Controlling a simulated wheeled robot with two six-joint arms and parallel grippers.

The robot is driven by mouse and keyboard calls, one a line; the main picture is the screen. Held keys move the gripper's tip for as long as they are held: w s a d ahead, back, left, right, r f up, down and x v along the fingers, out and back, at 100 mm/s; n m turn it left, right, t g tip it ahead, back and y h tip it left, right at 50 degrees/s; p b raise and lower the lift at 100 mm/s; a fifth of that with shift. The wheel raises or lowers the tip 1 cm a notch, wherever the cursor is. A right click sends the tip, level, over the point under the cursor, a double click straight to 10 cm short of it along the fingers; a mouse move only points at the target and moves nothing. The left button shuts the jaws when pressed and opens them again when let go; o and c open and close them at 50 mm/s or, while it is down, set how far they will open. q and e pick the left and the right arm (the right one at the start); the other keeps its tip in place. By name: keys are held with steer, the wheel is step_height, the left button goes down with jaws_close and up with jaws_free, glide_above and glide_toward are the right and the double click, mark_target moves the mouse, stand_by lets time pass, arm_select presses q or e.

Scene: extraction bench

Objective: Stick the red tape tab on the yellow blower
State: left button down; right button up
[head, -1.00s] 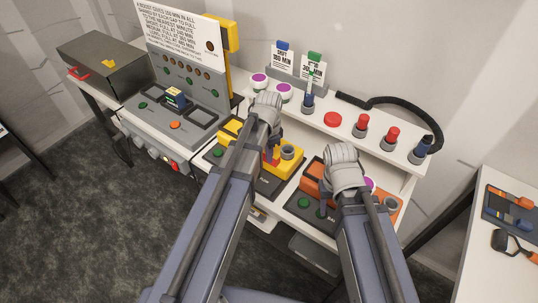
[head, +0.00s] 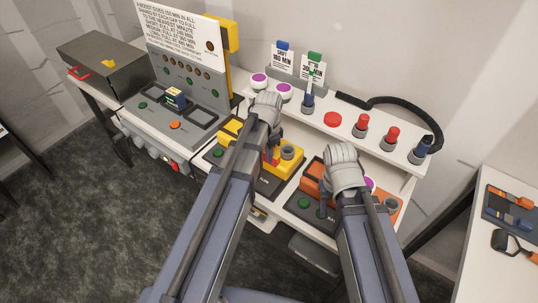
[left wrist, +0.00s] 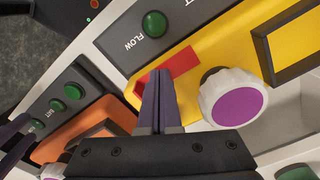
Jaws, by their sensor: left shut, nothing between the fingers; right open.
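The yellow blower (head: 288,166) sits on the white bench, partly hidden by my left arm. In the left wrist view its yellow face (left wrist: 215,40) fills the upper right. The red tape tab (left wrist: 182,61) lies against the lower edge of that face, with part of it showing on either side of my fingers. My left gripper (left wrist: 160,78) is shut, and its fingertips overlap the tab in this view. Whether they press on it I cannot tell. My right gripper (head: 322,212) is open over the panel by the orange blower (head: 312,180), partly hidden by its own arm.
A white knob with a purple top (left wrist: 234,97) stands close to the right of my left fingers. A green FLOW button (left wrist: 154,24) is above them. Red and blue-capped posts and a black hose (head: 400,101) line the shelf behind. A grey box (head: 105,62) stands far left.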

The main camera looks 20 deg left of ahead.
arm_select(q)
steer(key=shift+r+p, duration=3.5)
steer(key=shift+s+d+f, duration=0.15)
steer(key=shift+s+d, duration=0.05)
steer(key=s+d+f+n+b, duration=0.1)
steer(key=s+d+n+b, duration=0.1)
steer(key=s+d, duration=0.3)
steer(key=s+d+f+n+y+b, duration=0.1)
steer(key=s+d+n, duration=0.3)
steer(key=s, duration=0.5)
steer(key=shift+d+f+b, duration=0.45)
steer(key=shift+d+f, duration=0.1)
steer(key=shift+f, duration=0.15)
steer(key=shift+a, duration=0.15)
